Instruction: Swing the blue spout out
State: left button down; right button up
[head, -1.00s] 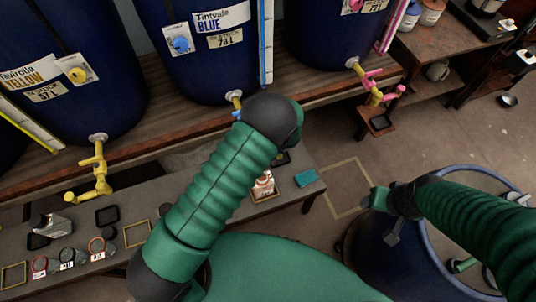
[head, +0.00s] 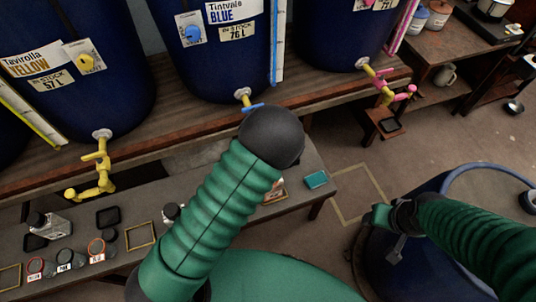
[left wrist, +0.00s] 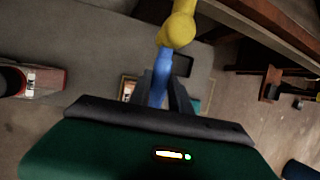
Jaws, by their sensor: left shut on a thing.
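The blue vat (head: 226,70), labelled Tintvale BLUE, stands on the shelf in the head view. Its yellow tap (head: 243,96) with a blue lever (head: 253,107) shows at its base; my left arm covers the rest. In the left wrist view the blue spout (left wrist: 163,68) hangs from a yellow joint (left wrist: 178,30). My left gripper (left wrist: 163,88) is shut on the blue spout. In the head view that gripper is hidden behind my arm. My right gripper (head: 381,216) is over the near rim of a blue barrel; its jaw opening is unclear.
The yellow vat (head: 70,70) with its yellow spout (head: 92,190) stands left, and a pink-tapped vat (head: 340,35) stands right. A low bench (head: 75,222) below holds cups, frames and a teal block (head: 316,180). The blue barrel (head: 375,262) is at lower right.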

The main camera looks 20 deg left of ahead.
pick_arm(q)
jog(key=shift+w+a+r, duration=0.1)
jog(key=shift+a+r, duration=0.05)
jog(key=shift+a, duration=0.05)
dwell(0.3)
jog(key=c, duration=1.5)
grip_release()
jog(key=o, duration=0.3)
jog(key=shift+d+r, duration=0.1)
jog(key=shift+r, duration=0.25)
jog(key=p+v, duration=0.3)
jog(key=v, duration=0.5)
jog(key=p+v, duration=0.3)
jog(key=v, duration=0.4)
jog(key=shift+s+r+p, duration=0.3)
jog(key=shift+s, duration=0.1)
